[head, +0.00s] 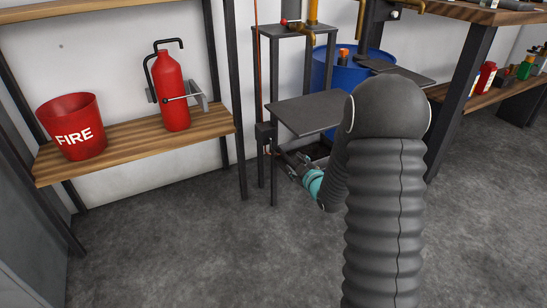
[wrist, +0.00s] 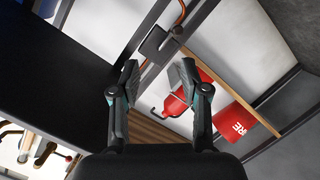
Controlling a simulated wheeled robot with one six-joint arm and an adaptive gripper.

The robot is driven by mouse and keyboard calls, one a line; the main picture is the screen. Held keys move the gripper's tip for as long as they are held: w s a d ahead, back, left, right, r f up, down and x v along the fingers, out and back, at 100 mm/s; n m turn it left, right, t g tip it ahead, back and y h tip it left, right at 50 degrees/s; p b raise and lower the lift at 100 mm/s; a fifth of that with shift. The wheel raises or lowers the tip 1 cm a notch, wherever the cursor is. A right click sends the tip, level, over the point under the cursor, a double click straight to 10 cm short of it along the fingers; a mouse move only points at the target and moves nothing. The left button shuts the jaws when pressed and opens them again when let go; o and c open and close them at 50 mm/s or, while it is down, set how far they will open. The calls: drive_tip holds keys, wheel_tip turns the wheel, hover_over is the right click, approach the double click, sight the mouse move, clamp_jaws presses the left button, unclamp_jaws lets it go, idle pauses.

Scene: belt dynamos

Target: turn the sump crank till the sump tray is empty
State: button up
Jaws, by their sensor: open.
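My gripper (head: 302,166) is low beside the small dark stand, under the level of its flat grey plate (head: 308,112). In the wrist view its two fingers (wrist: 158,72) are spread with nothing between them. A small dark box (head: 265,133) sits on the stand's front post, close to my gripper; a dark box on a post also shows just beyond the fingertips in the wrist view (wrist: 158,42). I cannot clearly make out the sump crank or its handle. I cannot identify the sump tray or see its contents; my arm hides part of the area below the plate.
A wooden shelf (head: 205,128) at left carries a red fire bucket (head: 72,127) and a red extinguisher (head: 171,91). A blue drum (head: 343,66) stands behind the stand. A workbench (head: 473,52) is at right. The floor at front left is clear.

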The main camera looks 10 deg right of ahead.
sight(274, 153)
wheel_tip(274, 153, down, 5)
drive_tip(key=n+t+y, duration=0.2)
drive_tip(key=shift+y, duration=0.3)
drive_tip(key=x, duration=0.4)
drive_tip(key=b+x, duration=0.1)
drive_tip(key=x, duration=0.9)
drive_tip(key=shift+w+a+f, duration=0.1)
drive_tip(key=shift+w+a, duration=0.05)
drive_tip(key=shift+a, duration=0.25)
clamp_jaws()
